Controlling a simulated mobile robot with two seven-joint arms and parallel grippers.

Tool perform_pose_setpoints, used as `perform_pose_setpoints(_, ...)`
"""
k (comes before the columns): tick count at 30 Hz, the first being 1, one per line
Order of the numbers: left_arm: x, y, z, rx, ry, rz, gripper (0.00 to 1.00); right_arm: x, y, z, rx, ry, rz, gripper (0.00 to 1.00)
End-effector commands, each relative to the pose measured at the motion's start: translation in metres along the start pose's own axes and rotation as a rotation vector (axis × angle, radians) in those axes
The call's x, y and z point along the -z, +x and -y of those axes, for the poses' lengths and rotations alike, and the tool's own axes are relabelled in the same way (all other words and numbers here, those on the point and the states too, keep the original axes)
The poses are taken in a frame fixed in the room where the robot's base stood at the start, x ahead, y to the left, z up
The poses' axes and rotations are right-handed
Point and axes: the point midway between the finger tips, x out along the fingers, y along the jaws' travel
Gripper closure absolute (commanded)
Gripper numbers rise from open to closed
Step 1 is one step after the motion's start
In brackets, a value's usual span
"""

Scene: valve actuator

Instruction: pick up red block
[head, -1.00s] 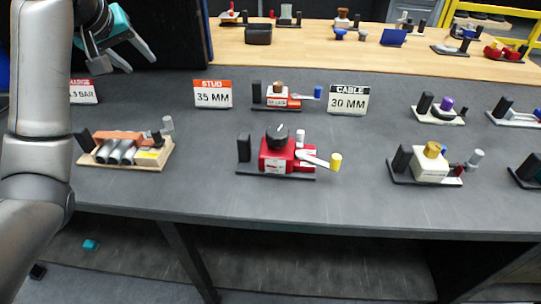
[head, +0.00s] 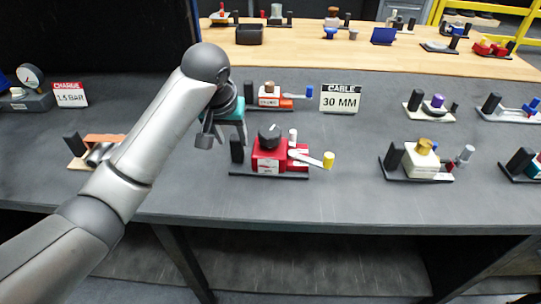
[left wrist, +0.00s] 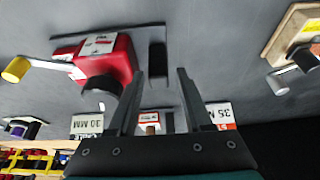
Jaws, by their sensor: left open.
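The red block (head: 267,160) stands on a dark base plate in the middle of the grey table, with a black knob on top and a white lever with a yellow end on its right. It also shows upside down in the left wrist view (left wrist: 112,66), left of the fingers. My left gripper (head: 224,139) is open and empty, a little above and left of the red block in the head view. In the left wrist view its two fingers (left wrist: 161,74) point towards the dark upright post beside the block, apart from the block. My right gripper is not in view.
A smaller red and white valve (head: 269,92) stands behind the block, near the 30 MM sign (head: 340,98). A white block with a gold knob (head: 424,158) stands to the right. My left arm partly hides an orange-topped unit (head: 98,149). The table front edge is clear.

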Motion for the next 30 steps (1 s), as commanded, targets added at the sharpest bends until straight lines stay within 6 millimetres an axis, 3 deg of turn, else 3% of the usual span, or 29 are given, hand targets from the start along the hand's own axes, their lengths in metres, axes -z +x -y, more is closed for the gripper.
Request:
perform_pose_setpoints(18, 0.003, 0.061, -0.002, 0.002, -0.001, 0.002, 0.5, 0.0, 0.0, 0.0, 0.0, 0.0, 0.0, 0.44)
perform_pose_setpoints(26, 0.004, 0.063, -0.003, 0.0, 0.0, 0.0, 0.5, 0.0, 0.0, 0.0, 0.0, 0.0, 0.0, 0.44)
perform_pose_setpoints(30, 0.004, 0.063, -0.003, 0.0, -0.001, 0.0, 0.64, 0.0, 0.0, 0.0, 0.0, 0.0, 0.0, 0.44)
